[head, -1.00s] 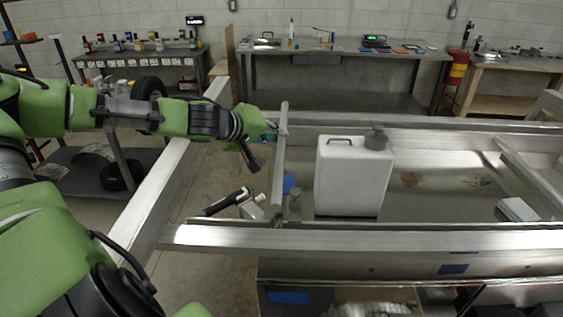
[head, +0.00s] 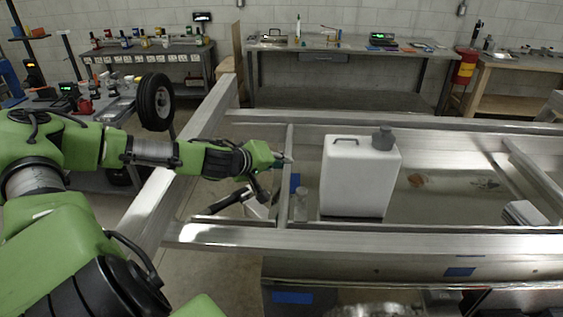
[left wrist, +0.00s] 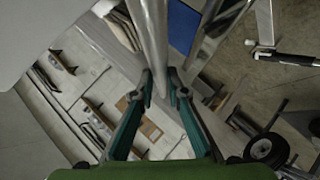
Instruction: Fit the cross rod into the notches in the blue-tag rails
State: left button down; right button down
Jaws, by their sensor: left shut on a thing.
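The cross rod (head: 286,190) is a slim metal bar between the far rail (head: 430,132) and the near rail (head: 400,241). My left gripper (head: 283,161) is shut on it near its far half. In the left wrist view the rod (left wrist: 151,35) passes between the green-sided fingers (left wrist: 160,92). The rod's ends lie at the two rails. I cannot tell whether they sit in notches; the notches are not clearly visible. My right gripper is not in view.
A white jug (head: 357,177) with a grey cap stands close to the right of the rod. A black-handled part (head: 228,202) lies left of the rod. Workbenches (head: 350,52) stand at the back.

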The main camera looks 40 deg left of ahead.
pick_arm(q)
jog(key=c, duration=2)
grip_release()
jog(key=shift+d, duration=0.1)
jog(key=shift+s+r, duration=0.1)
jog(key=shift+s+r+b, duration=0.25)
jog(key=shift+s+b, duration=0.3)
jog(key=shift+b, duration=0.15)
jog(key=b+v, duration=0.4)
jog(key=v, duration=0.6)
jog(key=shift+s+r, duration=0.25)
jog(key=shift+s, duration=0.05)
